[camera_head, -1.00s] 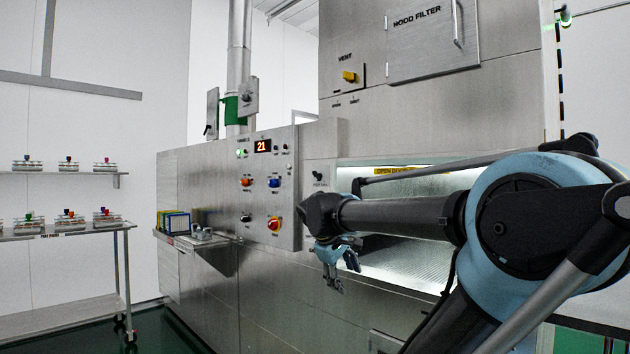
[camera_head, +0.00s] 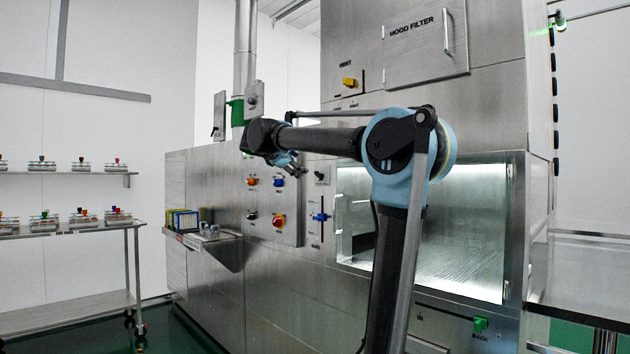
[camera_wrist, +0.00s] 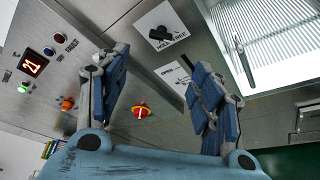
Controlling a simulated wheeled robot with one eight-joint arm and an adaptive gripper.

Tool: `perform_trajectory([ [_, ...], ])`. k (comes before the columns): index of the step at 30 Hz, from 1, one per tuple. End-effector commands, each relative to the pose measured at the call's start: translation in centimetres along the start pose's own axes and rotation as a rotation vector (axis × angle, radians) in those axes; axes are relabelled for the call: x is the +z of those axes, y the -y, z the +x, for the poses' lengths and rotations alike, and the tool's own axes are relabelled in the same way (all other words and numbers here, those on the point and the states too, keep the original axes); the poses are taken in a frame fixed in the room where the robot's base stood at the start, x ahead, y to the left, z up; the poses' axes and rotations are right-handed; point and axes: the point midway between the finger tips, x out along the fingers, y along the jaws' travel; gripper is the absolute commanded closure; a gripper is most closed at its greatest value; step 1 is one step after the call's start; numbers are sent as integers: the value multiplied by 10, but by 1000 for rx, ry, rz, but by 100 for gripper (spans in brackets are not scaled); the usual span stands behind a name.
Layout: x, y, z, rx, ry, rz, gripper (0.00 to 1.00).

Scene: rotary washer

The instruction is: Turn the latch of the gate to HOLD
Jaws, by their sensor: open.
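The latch is a small black knob on a white plate (camera_wrist: 173,22) in the wrist view; the black latch (camera_wrist: 160,34) lies across the plate above printed words, too small to read surely. In the head view the latch (camera_head: 320,175) sits at the right of the control panel, above a blue handle (camera_head: 320,217). My gripper (camera_head: 290,163) is up and left of the latch in the head view. In the wrist view my gripper (camera_wrist: 158,68) is open and empty, its fingers apart, with the latch beyond and between them, not touched.
The control panel (camera_head: 290,208) has several knobs and a lit display (camera_wrist: 34,63). A red and yellow knob (camera_wrist: 141,111) shows between the fingers. The lit chamber opening (camera_head: 440,225) is at the right. A side shelf (camera_head: 215,240) holds small items. A wheeled rack stands left.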

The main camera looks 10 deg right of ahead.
Motion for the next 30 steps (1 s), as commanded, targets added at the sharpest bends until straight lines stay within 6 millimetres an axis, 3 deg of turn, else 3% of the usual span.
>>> perform_trajectory([
  [5,0,1,20,-2,0,2,40],
  [24,-2,1,131,-2,-1,3,40],
  [30,-2,1,156,-1,-2,2,40],
])
